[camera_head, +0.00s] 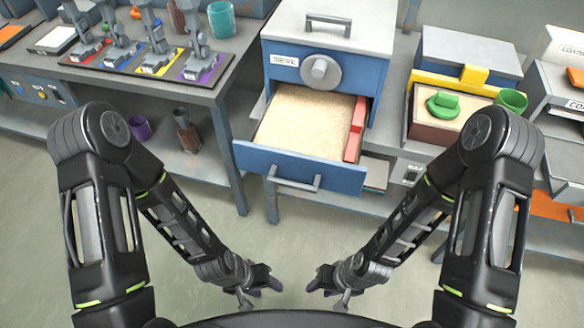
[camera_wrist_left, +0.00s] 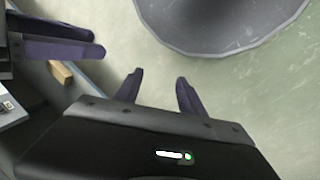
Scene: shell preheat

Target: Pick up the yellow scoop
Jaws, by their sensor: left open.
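I cannot make out a clear yellow scoop in either view. In the head view, a yellow bar with a raised yellow block (camera_head: 473,75) lies along the back of a brown sand-filled box on the right bench. My left gripper (camera_head: 261,290) is open and empty, low over the floor in front of the benches; its two dark fingers stand apart in the left wrist view (camera_wrist_left: 161,92). My right gripper (camera_head: 330,289) is beside it, its fingers apart and empty. Both are well away from the benches.
A blue cabinet's drawer (camera_head: 300,168) stands open, holding sand and red blocks. A green lidded piece (camera_head: 443,104) and green cup (camera_head: 511,101) are on the right. Grey tools stand on a coloured mat (camera_head: 150,62) at left, near a teal cup (camera_head: 221,20). The floor before me is clear.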

